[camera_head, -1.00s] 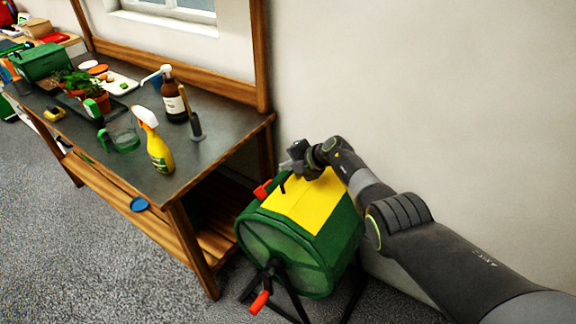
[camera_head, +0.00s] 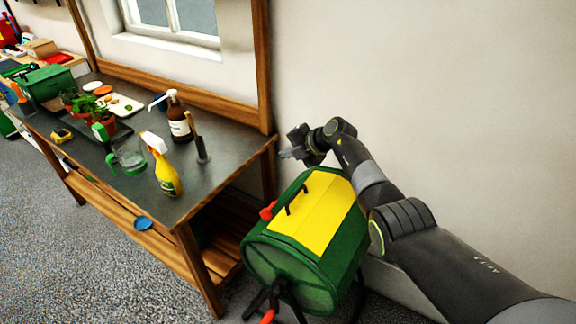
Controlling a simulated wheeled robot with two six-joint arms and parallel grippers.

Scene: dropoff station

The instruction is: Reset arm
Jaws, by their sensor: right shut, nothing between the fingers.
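My right arm comes in from the lower right. Its gripper (camera_head: 292,154) is shut and empty. It is raised in front of the wall, above the back of a green drum composter (camera_head: 300,278) and apart from it. The composter's yellow lid panel (camera_head: 315,212) lies shut on top, with a black handle and a red latch (camera_head: 268,211) at its left edge. My left gripper is not in view.
A dark-topped wooden workbench (camera_head: 226,170) stands to the left. It holds a yellow spray bottle (camera_head: 166,172), a brown pump bottle (camera_head: 178,122), a green-handled clear jug (camera_head: 129,158) and potted plants. The wall (camera_head: 420,90) bounds the back. Carpeted floor (camera_head: 60,230) is clear at the lower left.

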